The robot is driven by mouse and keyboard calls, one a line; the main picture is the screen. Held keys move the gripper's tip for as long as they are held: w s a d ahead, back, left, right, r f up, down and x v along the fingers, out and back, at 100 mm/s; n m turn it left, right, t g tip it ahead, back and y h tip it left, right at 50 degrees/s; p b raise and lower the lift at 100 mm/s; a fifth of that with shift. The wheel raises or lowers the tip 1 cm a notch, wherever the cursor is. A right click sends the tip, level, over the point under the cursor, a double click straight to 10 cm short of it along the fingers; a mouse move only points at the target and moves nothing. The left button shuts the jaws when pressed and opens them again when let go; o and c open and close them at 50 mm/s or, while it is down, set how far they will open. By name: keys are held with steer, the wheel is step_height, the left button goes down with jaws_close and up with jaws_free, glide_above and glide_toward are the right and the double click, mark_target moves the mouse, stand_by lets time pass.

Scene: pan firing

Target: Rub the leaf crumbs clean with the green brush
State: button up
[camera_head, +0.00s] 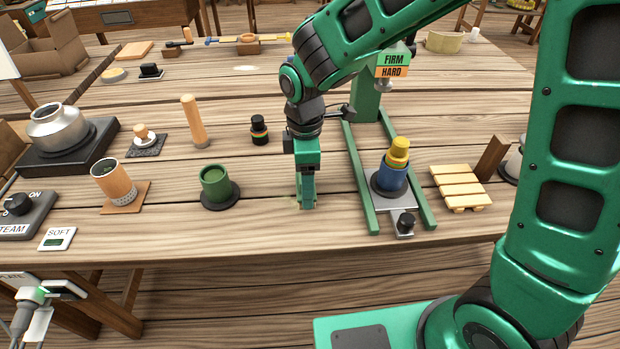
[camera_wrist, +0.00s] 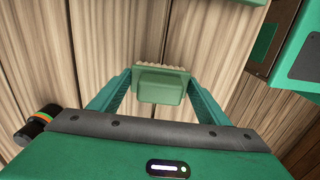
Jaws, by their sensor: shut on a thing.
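My gripper (camera_head: 307,204) points down at the wooden table, between the green cup and the green press stand. It is shut on the green brush (camera_wrist: 160,87), which sits between the two fingertips in the wrist view. The brush has a green block body and a pale bristle edge on its far side. In the head view the fingers mostly hide the brush. It is low at the tabletop (camera_head: 262,222), but I cannot tell whether the bristles touch the wood. I cannot clearly make out any leaf crumbs in either view.
A green cup (camera_head: 215,183) on a dark coaster stands left of my gripper. The press stand (camera_head: 366,206) holding a blue and yellow stack is close on the right. A black jar with coloured bands (camera_head: 259,130) stands behind. The front edge is near; bare wood lies around the gripper.

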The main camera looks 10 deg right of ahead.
steer(key=shift+d, duration=0.1)
stand_by(0.4)
steer(key=shift+d+f, duration=0.1)
steer(key=shift+d, duration=0.65)
steer(key=shift+r, duration=0.7)
steer(key=shift+a, duration=0.1)
steer(key=shift+w+a, duration=0.1)
steer(key=shift+a, duration=3.65)
